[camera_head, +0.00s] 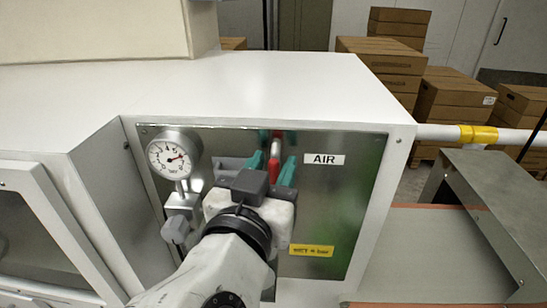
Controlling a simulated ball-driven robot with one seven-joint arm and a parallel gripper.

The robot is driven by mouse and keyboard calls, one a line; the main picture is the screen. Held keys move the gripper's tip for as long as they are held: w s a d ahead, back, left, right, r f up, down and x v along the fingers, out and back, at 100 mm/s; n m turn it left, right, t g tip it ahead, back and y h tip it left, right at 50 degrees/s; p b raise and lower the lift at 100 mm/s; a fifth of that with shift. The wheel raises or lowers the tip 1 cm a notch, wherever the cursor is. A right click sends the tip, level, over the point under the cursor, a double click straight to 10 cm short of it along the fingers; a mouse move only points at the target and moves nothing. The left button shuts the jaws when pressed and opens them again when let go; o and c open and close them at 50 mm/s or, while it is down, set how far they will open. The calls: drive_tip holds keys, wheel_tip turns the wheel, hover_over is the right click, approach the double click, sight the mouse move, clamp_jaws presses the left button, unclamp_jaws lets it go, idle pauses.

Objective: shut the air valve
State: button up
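The air valve's red lever (274,169) stands out in front of a shiny metal panel (335,200), left of a white AIR label (324,159). My gripper (271,170) reaches up to it from below. Its two teal fingertips are apart, one on each side of the lever, with a narrow gap showing. I cannot tell whether either finger touches the lever. My gripper's grey body and wrist hide the valve body and the lever's lower part. A round gauge (168,156) with a red needle sits at the panel's left, above a grey fitting (182,213).
A white cabinet frame (372,215) surrounds the recessed panel. A yellow label (312,250) is low on the panel. A white pipe with a yellow band (478,134) runs out to the right, above a grey metal cover (505,190). Cardboard boxes (455,100) are stacked behind.

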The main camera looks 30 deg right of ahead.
drive_tip(key=shift+w+d, duration=0.3)
drive_tip(key=shift+d, duration=0.05)
clamp_jaws()
idle(0.5)
